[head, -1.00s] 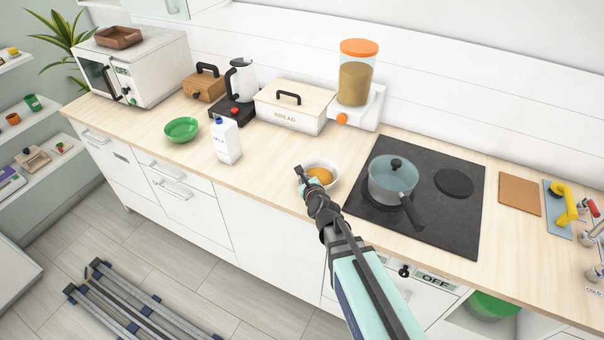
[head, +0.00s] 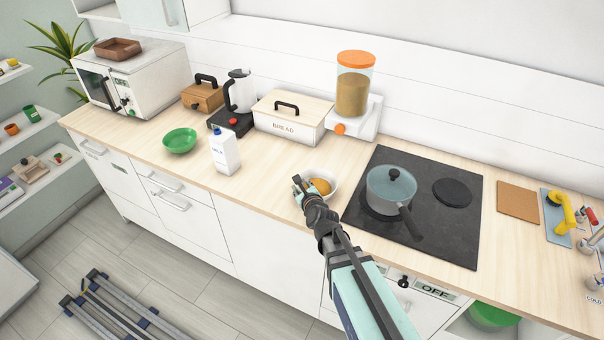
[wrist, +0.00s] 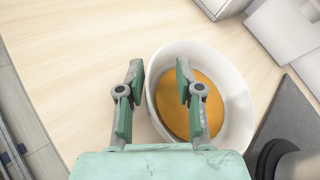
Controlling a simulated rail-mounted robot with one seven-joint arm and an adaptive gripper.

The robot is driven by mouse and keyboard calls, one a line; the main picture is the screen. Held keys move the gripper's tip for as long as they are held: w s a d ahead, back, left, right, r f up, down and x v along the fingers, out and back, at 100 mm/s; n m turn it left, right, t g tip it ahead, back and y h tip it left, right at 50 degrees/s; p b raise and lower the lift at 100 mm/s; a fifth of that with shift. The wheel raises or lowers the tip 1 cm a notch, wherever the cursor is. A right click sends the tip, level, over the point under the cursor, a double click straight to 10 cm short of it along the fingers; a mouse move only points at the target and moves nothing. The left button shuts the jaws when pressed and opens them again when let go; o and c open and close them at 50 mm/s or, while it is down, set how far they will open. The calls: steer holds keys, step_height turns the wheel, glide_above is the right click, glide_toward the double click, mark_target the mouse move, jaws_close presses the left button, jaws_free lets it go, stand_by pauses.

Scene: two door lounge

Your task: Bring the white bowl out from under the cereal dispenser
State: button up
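The white bowl (head: 334,184) stands on the wooden counter, left of the hob, in front of and apart from the cereal dispenser (head: 353,92). It holds orange-brown contents, and it also shows in the wrist view (wrist: 238,112). My gripper (head: 299,184) is at the bowl's left side. In the wrist view my gripper (wrist: 159,66) has its fingers apart, the left one outside the bowl and the right one over its inside, with the near-left rim between them. I cannot tell whether either finger touches the bowl. The dispenser has an orange lid and an orange knob.
A grey pot (head: 390,188) stands on the black hob (head: 446,225) right of the bowl. A milk carton (head: 224,152), a green bowl (head: 180,141) and a bread box (head: 290,120) stand to the left. The counter between carton and bowl is clear.

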steer(key=shift+r, duration=4.7)
